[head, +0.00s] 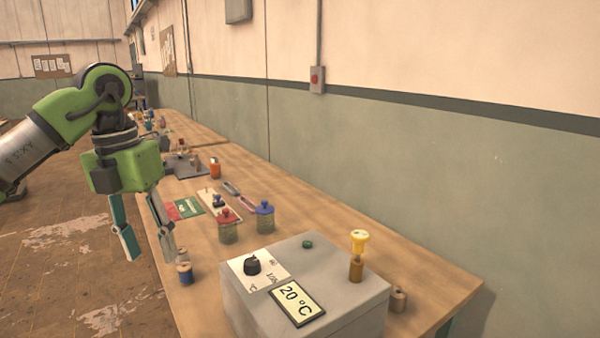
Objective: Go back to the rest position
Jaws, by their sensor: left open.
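My left gripper (143,236) hangs from the green and black arm that comes in from the left. It points down beside the left edge of the wooden table (320,222). Its two fingers are apart and nothing shows between them. A spool with blue on it (184,272) stands on the table just below and right of the fingers. My right gripper is not in view.
A grey box (345,302) with a knob and a "20 °C" display fills the near table. Red-lidded (227,226) and blue-lidded (265,217) jars stand behind it. The wall borders the table on the right. Open floor (60,265) lies left.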

